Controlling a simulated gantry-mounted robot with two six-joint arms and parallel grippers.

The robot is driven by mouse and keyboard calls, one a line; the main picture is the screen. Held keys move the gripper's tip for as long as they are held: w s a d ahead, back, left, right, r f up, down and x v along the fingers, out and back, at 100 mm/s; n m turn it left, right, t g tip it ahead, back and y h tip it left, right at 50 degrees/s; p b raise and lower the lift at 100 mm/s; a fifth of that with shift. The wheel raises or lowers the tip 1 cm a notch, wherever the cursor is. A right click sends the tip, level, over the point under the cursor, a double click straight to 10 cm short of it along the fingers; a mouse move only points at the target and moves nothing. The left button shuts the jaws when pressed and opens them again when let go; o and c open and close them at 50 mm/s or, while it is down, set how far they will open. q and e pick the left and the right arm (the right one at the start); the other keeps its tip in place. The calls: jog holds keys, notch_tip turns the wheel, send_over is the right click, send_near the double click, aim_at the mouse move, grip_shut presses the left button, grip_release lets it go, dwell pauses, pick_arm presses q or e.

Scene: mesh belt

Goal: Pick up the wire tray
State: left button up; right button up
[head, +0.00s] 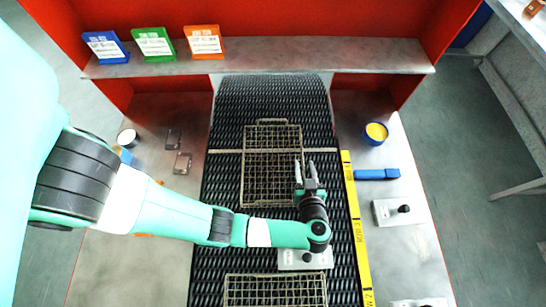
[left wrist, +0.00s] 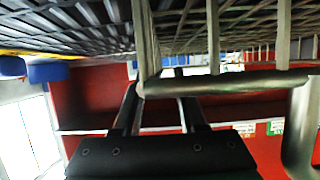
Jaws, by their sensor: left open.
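A rectangular wire tray (head: 243,168) lies on the dark mesh belt in the head view, its long side running away from me. My left gripper (head: 305,168) is over the tray's right edge, near its front right part, with its two fingers apart. In the left wrist view the tray's thick metal bars (left wrist: 235,84) are very close and cross in front of the gripper (left wrist: 157,88). I cannot tell whether a bar sits between the fingers or whether they touch it. My right gripper is in neither view.
A second wire tray (head: 275,277) lies nearer on the belt (head: 225,190). A yellow marked strip (head: 355,225) edges the belt's right side. A blue block (head: 377,174), a yellow-filled cup (head: 376,133) and a grey switch box (head: 398,212) stand right. A shelf (head: 260,57) with coloured signs crosses behind.

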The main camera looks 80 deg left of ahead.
pick_arm(q)
jog(key=shift+w+a+f, duration=0.15)
jog(key=shift+a+f, duration=0.15)
jog(key=shift+a, duration=0.35)
jog(key=shift+c, duration=0.2)
grip_shut()
dwell(0.8)
